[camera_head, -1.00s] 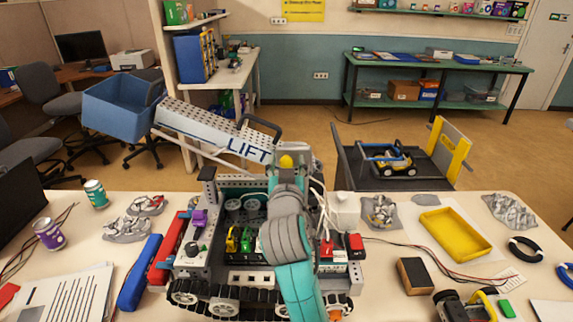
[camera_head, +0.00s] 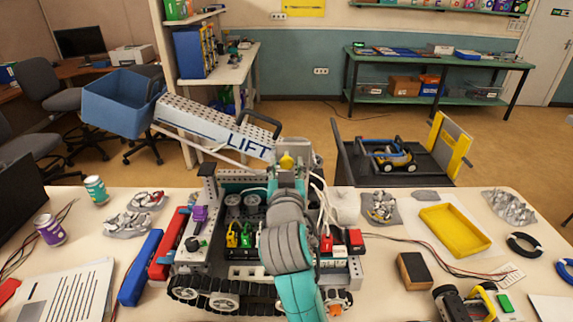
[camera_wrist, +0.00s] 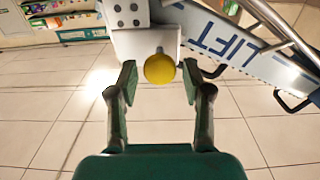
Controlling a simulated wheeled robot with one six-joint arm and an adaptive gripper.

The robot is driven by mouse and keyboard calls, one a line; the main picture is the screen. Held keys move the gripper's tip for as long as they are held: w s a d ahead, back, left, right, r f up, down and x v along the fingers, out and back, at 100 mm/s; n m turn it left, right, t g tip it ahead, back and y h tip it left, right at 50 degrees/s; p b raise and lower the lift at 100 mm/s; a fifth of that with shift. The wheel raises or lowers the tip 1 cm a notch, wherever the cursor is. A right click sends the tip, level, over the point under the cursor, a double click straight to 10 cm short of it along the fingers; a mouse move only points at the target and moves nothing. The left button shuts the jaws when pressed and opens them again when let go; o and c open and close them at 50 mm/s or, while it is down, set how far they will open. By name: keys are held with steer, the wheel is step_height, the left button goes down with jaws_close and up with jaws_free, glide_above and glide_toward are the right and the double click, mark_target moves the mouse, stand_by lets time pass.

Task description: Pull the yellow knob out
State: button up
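The yellow knob (camera_wrist: 159,68) is round and sits on the end of a pale grey block (camera_wrist: 145,42) in the wrist view. In the head view the knob (camera_head: 286,162) shows just beyond the end of my arm. My gripper (camera_wrist: 159,80) is open, with one green finger on each side of the knob. A gap shows between the knob and each finger.
The lift arm (camera_head: 215,125) with a blue bucket (camera_head: 120,103) rises to the left above the tracked robot (camera_head: 225,270). A black platform cart (camera_head: 395,172) stands at the right behind the table. Parts and a yellow tray (camera_head: 454,230) lie on the table.

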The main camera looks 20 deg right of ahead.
stand_by(0.3)
steer(key=v, duration=1.2)
steer(key=s+d+f+n+g+y, duration=0.1)
steer(key=s+f+n+y, duration=0.2)
steer(key=s+f, duration=0.65)
steer(key=s+d+f+n+y, duration=0.1)
steer(key=s+f+n+y, duration=0.35)
steer(key=f, duration=0.75)
steer(key=s+d+f+m+h, duration=0.1)
steer(key=s+m, duration=0.1)
steer(key=s, duration=1)
steer(key=s+d+f+m+g+h, duration=0.1)
steer(key=s+f+m, duration=0.1)
steer(key=s, duration=1.1)
steer(key=shift+s+d+f, duration=0.15)
steer(key=shift+s+d, duration=0.1)
steer(key=shift+d, duration=0.05)
